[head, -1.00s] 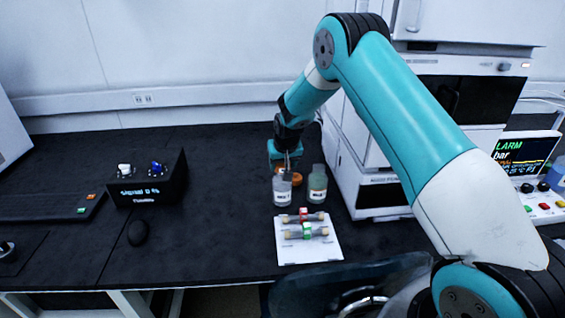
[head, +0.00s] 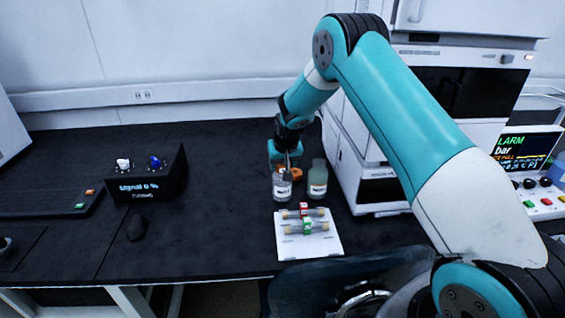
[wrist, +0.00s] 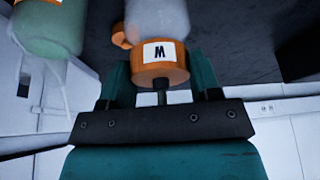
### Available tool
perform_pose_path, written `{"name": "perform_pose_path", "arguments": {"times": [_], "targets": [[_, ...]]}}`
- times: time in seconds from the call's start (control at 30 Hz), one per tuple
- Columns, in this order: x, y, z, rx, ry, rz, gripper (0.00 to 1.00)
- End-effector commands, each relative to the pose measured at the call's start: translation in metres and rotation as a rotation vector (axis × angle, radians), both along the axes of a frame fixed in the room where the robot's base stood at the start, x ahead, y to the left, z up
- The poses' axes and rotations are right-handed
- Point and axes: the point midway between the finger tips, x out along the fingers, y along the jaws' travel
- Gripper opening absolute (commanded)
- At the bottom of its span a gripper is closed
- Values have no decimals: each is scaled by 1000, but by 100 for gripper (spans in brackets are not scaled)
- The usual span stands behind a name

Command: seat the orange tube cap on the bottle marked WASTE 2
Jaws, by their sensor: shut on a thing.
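My gripper (wrist: 160,72) is shut on an orange cap (wrist: 158,74) with a white label bearing one dark letter and a short dark stub toward the palm. A pale, translucent bottle (wrist: 157,18) lies directly beyond the cap, in line with it; I cannot tell whether they touch. In the head view my gripper (head: 288,162) points down over the left, clear bottle (head: 282,188). A greenish bottle (head: 317,181) stands to its right. The bottle labels are too small to read, so which is WASTE 2 is unclear. Some orange (head: 296,173) shows beside the gripper.
A white tray (head: 325,245) with capped tubes lies in front of the bottles. The tall white instrument (head: 342,165) stands close on the right. Another orange piece (wrist: 120,36) shows in the wrist view.

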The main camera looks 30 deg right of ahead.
Motion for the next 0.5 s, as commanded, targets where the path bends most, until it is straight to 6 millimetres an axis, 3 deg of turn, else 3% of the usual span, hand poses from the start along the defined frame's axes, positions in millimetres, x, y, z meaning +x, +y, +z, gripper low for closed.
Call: {"name": "perform_pose_path", "arguments": {"times": [0.17, 0.2, 0.3, 0.5], "targets": [[0, 0, 0, 0, -1, 0, 33], [0, 0, 0, 0, -1, 0, 62], [0, 0, 0, 0, -1, 0, 85], [0, 0, 0, 0, -1, 0, 87]]}}
